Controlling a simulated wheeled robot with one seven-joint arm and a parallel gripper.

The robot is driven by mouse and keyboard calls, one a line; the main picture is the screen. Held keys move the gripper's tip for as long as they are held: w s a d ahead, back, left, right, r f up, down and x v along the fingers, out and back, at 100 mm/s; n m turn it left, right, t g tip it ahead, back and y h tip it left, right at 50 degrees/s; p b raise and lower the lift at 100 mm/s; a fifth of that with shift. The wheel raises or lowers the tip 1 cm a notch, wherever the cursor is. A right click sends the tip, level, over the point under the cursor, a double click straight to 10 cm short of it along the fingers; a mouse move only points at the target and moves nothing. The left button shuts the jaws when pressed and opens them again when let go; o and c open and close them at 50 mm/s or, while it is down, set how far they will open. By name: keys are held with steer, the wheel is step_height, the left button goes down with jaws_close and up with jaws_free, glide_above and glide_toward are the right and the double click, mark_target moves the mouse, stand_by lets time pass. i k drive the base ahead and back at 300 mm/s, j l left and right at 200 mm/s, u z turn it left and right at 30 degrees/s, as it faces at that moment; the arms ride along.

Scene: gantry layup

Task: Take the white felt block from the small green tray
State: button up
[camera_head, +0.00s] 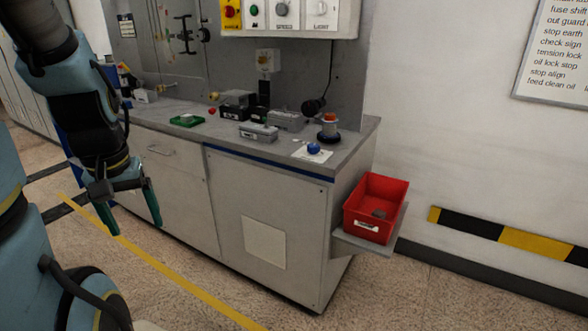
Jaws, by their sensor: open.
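The small green tray (187,123) lies on the grey bench top, left of the middle of the picture. A small pale patch shows inside it, which fits the white felt block (186,117), but it is too small to make out clearly. My gripper (137,231) hangs at the left, in front of the cabinet doors and below the bench top. Its two greenish fingers point down and stand apart, with nothing between them. It is apart from the tray, lower and to the left in the picture.
The bench (185,138) also holds grey and black boxes (258,132), a blue knob on a white card (313,150) and a spool (329,128). A red bin (374,206) sits on a side shelf at the right. The floor in front is clear.

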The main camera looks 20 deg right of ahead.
mark_target(187, 119)
steer(key=z, duration=1.4)
steer(key=i+l, duration=0.15)
steer(key=i, duration=0.2)
steer(key=i+l, duration=0.2)
steer(key=i, duration=0.15)
steer(key=u, duration=0.4)
steer(key=i+l+u, duration=0.1)
steer(key=u, duration=0.65)
steer(key=i+l+u, duration=0.1)
steer(key=u, duration=2)
